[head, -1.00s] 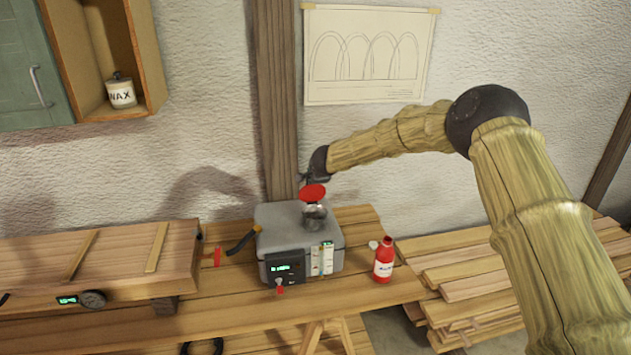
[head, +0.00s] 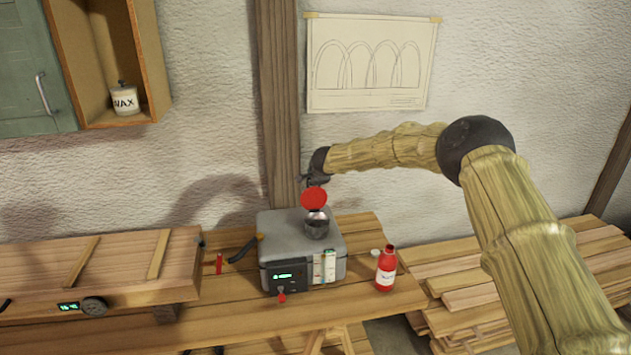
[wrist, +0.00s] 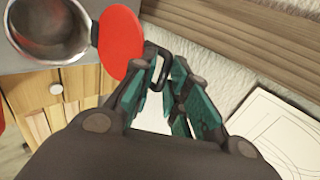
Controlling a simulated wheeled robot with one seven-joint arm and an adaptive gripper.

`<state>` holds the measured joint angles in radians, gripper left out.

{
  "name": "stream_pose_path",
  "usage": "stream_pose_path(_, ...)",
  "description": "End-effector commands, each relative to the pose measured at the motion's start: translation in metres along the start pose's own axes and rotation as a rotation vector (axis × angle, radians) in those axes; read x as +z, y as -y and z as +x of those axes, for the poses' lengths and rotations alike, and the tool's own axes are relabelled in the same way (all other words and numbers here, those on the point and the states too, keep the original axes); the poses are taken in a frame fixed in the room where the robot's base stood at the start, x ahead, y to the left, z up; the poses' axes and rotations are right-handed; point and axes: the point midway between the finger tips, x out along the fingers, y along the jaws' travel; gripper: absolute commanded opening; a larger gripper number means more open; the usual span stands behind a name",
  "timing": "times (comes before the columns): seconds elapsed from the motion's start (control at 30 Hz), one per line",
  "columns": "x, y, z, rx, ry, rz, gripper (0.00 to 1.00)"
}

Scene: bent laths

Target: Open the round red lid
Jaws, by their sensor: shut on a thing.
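The round red lid (head: 314,198) stands tilted up at the back of a metal filler neck (head: 317,226) on top of a grey box-shaped machine (head: 300,248). The wrist view shows the lid (wrist: 121,42) swung clear of the round opening, and the neck's metal inside (wrist: 48,25) is exposed. My gripper (head: 314,178) is above and behind the lid. In the wrist view its teal-padded fingers (wrist: 160,85) are shut on a dark loop handle (wrist: 157,62) at the lid's edge.
A black hose with an orange end (head: 245,248) is at the machine's left. A long wooden box (head: 110,268) lies further left. Planks (head: 470,275) are stacked at right.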

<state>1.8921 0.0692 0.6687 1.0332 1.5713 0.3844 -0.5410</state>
Motion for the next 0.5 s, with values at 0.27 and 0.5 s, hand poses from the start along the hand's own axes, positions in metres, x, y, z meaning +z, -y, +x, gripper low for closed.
stream_pose_path(0.27,0.003,0.004,0.01,0.0,0.003,0.001,0.0)
stream_pose_path(0.5,0.003,0.011,0.02,0.001,0.003,0.0,0.0)
